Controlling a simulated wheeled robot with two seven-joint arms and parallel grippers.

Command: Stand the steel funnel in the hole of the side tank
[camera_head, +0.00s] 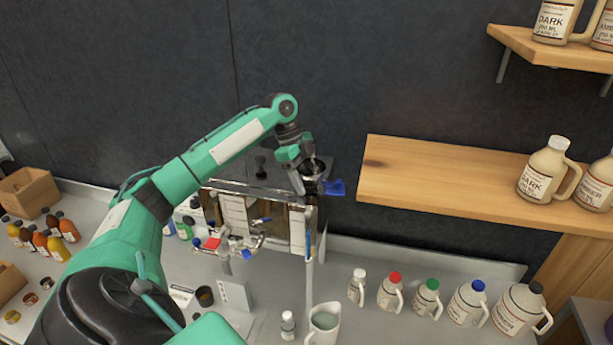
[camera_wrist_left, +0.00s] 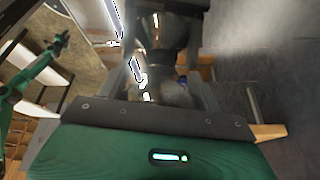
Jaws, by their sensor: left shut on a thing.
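My left gripper (camera_head: 303,168) is at the right end of the evaporator, shut on the steel funnel (camera_head: 315,166). The funnel's dark round mouth shows just right of the fingers. In the left wrist view the shiny steel funnel (camera_wrist_left: 168,92) is between my fingers, and its lower end is hard to make out. The side tank is mostly hidden behind the gripper and funnel at the evaporator's right end, beside a blue handle (camera_head: 335,187). I cannot see its hole, nor whether the funnel touches it. My right gripper is not clearly seen.
The evaporator (camera_head: 262,170) stands on thin legs over the counter. A wooden shelf (camera_head: 440,180) with jugs is close on the right. A dark wall is behind.

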